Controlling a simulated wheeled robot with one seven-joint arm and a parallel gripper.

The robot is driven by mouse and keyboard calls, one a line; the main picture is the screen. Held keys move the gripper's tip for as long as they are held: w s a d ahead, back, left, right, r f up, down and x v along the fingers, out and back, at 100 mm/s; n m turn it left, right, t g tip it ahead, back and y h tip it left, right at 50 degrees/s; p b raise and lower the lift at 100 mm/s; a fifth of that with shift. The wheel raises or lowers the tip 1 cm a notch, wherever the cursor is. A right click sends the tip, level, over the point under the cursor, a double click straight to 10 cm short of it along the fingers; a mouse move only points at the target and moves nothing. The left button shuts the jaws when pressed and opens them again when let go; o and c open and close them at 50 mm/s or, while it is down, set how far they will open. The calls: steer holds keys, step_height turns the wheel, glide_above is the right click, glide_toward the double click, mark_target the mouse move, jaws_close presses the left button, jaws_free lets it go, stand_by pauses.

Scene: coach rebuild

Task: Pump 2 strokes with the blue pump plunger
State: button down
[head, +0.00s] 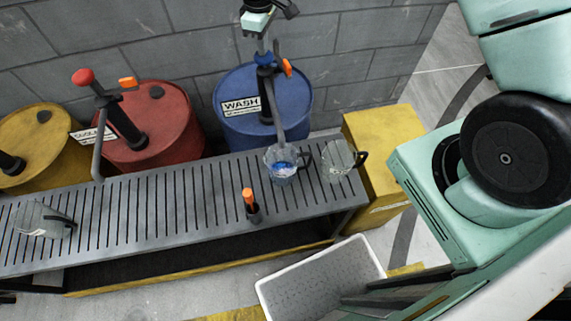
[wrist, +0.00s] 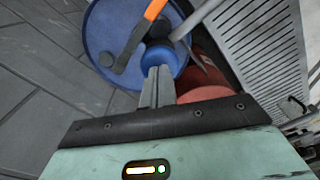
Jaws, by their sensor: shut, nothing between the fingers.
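The blue pump plunger (head: 265,58) tops the pump on the blue WASH drum (head: 234,127). My gripper (head: 262,46) is shut and empty, right above the plunger and pointing down at it. In the wrist view my shut fingertips (wrist: 157,72) overlap the blue plunger (wrist: 158,57); I cannot tell whether they touch. An orange-ended lever (head: 287,67) sits beside the plunger and also shows in the wrist view (wrist: 154,10). The pump's grey spout (head: 277,108) slopes down to a clear jug (head: 283,178) on the grating, which has some blue liquid in it.
A second clear jug (head: 336,162) stands to the right, and another jug (head: 40,222) is at the grating's left. A red drum (head: 178,115) with a red-knobbed pump (head: 82,77) stands left. An orange-topped object (head: 248,197) stands on the grating (head: 160,220). A white crate (head: 310,285) is in front.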

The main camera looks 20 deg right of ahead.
steer(key=shift+r+p, duration=1.8)
steer(key=shift+r, duration=1.05)
steer(key=shift+r, duration=0.15)
step_height(320, 180, up, 6)
steer(key=p, duration=0.4)
steer(key=s+a+r+b, duration=0.1)
steer(key=s+a+b, duration=0.2)
steer(key=s, duration=0.5)
steer(key=s+a+r+m+b, duration=0.1)
steer(key=s+a+b, duration=0.25)
steer(key=s, duration=0.55)
steer(key=s+a+r+b, duration=0.1)
steer(key=s+a+b, duration=0.15)
steer(key=s, duration=0.55)
steer(key=s+d+f+b, duration=0.1)
steer(key=s+b, duration=0.1)
steer(key=s, duration=0.3)
steer(key=s+d+f+m+b, duration=0.1)
steer(key=s, duration=0.5)
steer(key=shift+d+f+y+b, duration=0.25)
steer(key=shift+d+y+b, duration=0.05)
steer(key=shift+d+b, duration=0.1)
